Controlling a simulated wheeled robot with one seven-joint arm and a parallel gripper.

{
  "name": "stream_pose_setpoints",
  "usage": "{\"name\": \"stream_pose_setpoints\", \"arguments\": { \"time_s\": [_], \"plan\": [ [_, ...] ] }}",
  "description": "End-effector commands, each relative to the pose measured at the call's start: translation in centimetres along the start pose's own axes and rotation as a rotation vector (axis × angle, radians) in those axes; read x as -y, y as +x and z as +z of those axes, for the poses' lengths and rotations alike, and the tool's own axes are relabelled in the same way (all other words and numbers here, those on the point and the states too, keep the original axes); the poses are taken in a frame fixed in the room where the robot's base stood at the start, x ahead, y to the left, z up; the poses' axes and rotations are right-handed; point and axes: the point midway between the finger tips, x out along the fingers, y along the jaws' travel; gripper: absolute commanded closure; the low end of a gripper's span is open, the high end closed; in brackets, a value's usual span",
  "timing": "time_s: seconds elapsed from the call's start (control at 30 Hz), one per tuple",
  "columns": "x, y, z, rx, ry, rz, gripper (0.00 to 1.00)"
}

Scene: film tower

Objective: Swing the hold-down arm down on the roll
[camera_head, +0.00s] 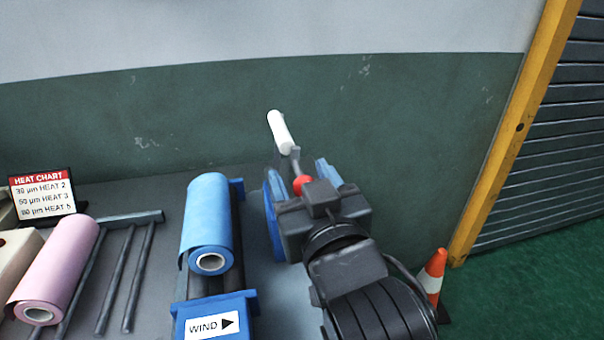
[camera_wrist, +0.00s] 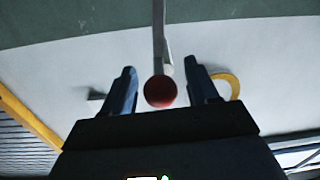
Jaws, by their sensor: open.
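The hold-down arm is raised, with its white roller (camera_head: 281,132) up against the green wall band, above and to the right of the blue roll (camera_head: 208,222). Its red knob (camera_head: 303,184) is at the near end of a grey bar. The blue roll lies on the dark rollers of the winder, apart from the arm. My gripper (camera_head: 299,178) is open, with one finger on each side of the knob. In the wrist view my gripper (camera_wrist: 161,68) also shows open, and the red knob (camera_wrist: 160,91) sits between the fingers with gaps at both sides. The arm's pivot is hidden.
A blue block with a WIND sign (camera_head: 212,325) stands at the winder's near end. A pink roll (camera_head: 58,268), grey bars (camera_head: 140,278) and a heat chart (camera_head: 42,193) are at left. An orange cone (camera_head: 433,277) stands at right near a yellow door frame (camera_head: 508,140).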

Motion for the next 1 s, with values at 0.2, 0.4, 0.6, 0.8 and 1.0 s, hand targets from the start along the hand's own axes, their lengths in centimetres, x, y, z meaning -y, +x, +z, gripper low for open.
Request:
{"name": "stream_pose_setpoints", "arguments": {
  "time_s": [0.2,0.4,0.6,0.8,1.0],
  "plan": [
    [0.0,0.57,0.05,0.001,0.0,0.0,0.41],
    [0.0,0.54,0.05,0.001,0.0,0.0,0.47],
    [0.0,0.52,0.04,0.001,0.0,0.0,0.66],
    [0.0,0.52,0.04,0.001,0.0,0.0,0.85],
    [0.01,0.51,0.04,0.001,0.0,0.0,1.0]
  ]
}}
